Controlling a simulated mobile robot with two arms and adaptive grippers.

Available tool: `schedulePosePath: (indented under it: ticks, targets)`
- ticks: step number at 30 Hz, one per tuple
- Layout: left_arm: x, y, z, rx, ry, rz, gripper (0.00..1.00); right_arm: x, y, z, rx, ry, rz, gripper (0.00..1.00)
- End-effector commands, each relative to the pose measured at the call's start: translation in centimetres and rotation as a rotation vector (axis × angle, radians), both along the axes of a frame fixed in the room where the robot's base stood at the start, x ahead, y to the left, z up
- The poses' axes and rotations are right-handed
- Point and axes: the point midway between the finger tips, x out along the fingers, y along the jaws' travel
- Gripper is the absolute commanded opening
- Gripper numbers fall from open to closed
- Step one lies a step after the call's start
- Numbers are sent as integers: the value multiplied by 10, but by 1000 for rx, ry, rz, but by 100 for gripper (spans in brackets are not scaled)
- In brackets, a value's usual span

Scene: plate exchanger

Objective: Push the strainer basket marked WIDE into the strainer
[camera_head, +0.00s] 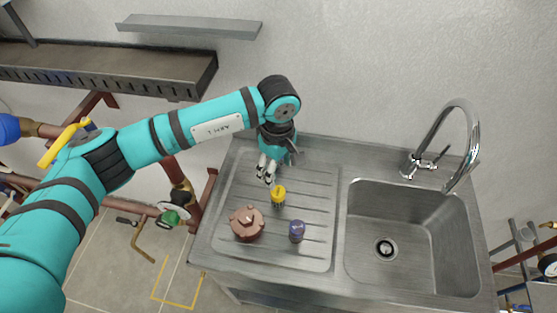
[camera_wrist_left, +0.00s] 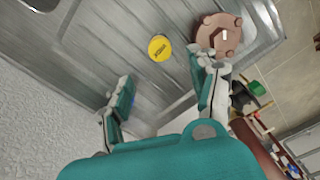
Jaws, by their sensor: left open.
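A small yellow-topped piece (camera_head: 278,196) stands on the ribbed drainboard. It also shows in the left wrist view (camera_wrist_left: 159,48), with small dark lettering on top that I cannot read surely. A purple piece (camera_head: 297,231) of similar size stands nearer the front. A red-brown round part (camera_head: 247,225) with a raised centre lies to the left, also in the left wrist view (camera_wrist_left: 218,34). My left gripper (camera_head: 267,171) is open and empty, just behind the yellow-topped piece; its fingers (camera_wrist_left: 163,88) are spread. I cannot identify the strainer surely. My right gripper is out of view.
A sink basin (camera_head: 386,248) with a tall curved tap (camera_head: 462,140) is to the right of the drainboard (camera_head: 320,255). Pipes and a yellow-handled valve (camera_head: 65,143) are at the left, and gauges at the far right. A grey shelf (camera_head: 190,26) is on the wall.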

Motion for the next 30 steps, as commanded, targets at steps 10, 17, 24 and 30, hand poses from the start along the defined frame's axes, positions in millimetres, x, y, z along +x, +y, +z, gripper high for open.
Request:
schedulePosePath:
  ticks: [10,17,24,30]
  targets:
    - [-1,-1,-43,-3,5,1,61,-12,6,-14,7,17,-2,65]
    - [0,-1,-81,-4,1,1,61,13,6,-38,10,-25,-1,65]
    - [0,-1,-104,-4,1,0,61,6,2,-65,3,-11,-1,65]
    - [-1,-1,-105,-5,2,0,61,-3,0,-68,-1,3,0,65]
